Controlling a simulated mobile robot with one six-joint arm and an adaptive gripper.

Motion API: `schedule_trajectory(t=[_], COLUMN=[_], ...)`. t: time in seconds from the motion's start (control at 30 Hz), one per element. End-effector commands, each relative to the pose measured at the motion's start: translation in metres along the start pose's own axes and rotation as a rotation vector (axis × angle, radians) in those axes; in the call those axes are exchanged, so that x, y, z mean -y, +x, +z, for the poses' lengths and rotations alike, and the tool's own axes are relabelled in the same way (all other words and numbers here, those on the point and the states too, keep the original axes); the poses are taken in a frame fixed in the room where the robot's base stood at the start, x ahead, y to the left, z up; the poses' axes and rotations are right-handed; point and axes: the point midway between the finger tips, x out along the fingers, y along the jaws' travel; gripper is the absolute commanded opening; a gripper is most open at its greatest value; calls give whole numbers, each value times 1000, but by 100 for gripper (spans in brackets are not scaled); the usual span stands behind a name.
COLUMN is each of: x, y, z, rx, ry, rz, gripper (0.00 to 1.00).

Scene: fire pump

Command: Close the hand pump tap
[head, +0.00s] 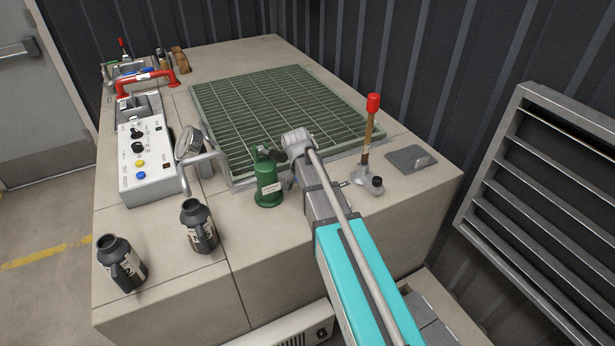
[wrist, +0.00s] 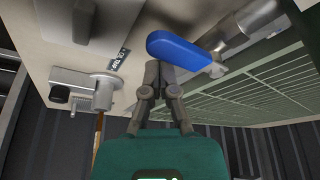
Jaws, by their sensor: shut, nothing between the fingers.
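The tap shows in the wrist view as a blue lever handle (wrist: 180,49), joined at its right end to a grey metal pipe fitting (wrist: 240,28). A small label (wrist: 120,59) lies on the worktop beside it. My gripper (wrist: 160,68) has its fingertips together with nothing between them. They are right at the blue handle's underside in the picture; I cannot tell whether they touch it. The hand pump lever (head: 369,132), with a red knob, stands upright just right of my arm.
A metal grating (head: 270,110) covers the middle of the worktop. A green bottle-like object (head: 268,182) stands left of my arm. Two dark bottles (head: 122,264) (head: 199,226) and a control box (head: 150,165) are further left. A louvred panel (head: 550,180) is at right.

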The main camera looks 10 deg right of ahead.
Motion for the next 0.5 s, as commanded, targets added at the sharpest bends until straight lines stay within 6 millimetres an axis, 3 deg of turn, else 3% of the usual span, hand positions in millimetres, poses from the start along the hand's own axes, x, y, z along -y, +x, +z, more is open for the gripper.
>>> schedule_trajectory(t=[0.27,0.5], x=[-3,-16], y=[1,7], z=[-2,-19], rx=[4,2], ry=[-1,-1], rz=[-1,-1], gripper=[0,0])
